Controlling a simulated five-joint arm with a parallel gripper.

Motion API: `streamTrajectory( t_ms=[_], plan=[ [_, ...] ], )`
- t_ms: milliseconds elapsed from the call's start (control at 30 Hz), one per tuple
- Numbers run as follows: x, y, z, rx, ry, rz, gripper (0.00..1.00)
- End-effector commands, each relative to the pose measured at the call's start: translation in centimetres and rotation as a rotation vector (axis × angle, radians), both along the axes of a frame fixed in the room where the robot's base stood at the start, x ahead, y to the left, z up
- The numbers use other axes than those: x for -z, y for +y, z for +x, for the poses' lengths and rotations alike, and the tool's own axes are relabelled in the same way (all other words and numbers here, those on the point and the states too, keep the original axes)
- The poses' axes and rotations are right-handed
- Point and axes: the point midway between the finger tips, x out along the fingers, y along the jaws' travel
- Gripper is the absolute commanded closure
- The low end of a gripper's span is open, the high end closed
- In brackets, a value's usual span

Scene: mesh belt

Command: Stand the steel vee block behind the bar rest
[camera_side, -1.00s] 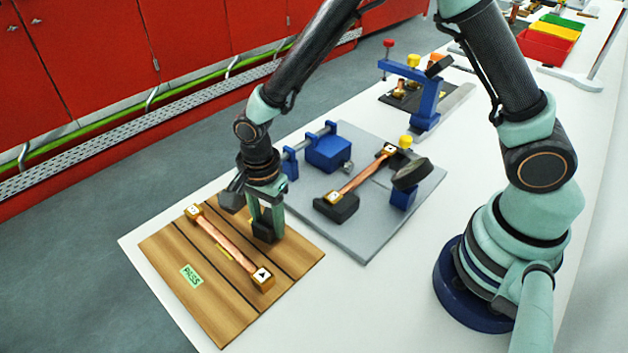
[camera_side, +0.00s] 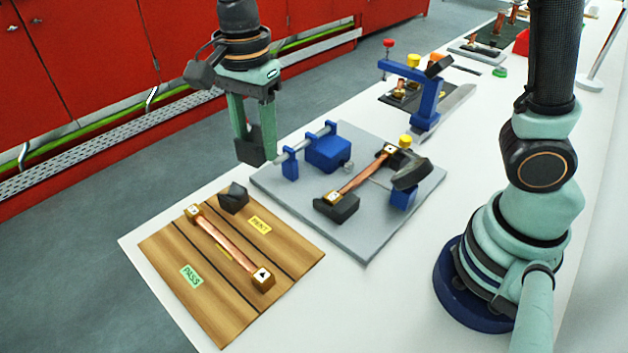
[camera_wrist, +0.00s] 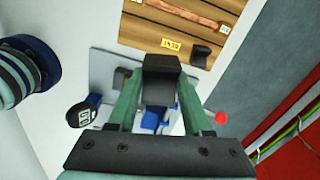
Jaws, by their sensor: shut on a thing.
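A copper bar with brass ends (camera_side: 230,245) lies on the board. Which support is the bar rest is unclear.
The grey plate (camera_side: 370,240) also carries blue posts with a rod (camera_side: 312,139) and a blue block (camera_side: 327,153). A blue clamp frame (camera_side: 425,100) stands further back. White table is free between the plate and my base.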

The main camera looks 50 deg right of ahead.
Motion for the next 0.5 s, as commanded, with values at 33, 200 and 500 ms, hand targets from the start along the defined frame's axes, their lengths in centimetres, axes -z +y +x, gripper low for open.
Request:
streamTrajectory(
  t_ms=[33,200,500],
  plan=[
    [-0.4,-0.1,0.1,-0.006,-0.005,0.002,1.00],
    [-0.7,-1.6,0.2,-0.097,-0.003,0.001,1.00],
    [0.1,-6.7,0.2,-0.461,-0.004,0.001,1.00]
  ],
)
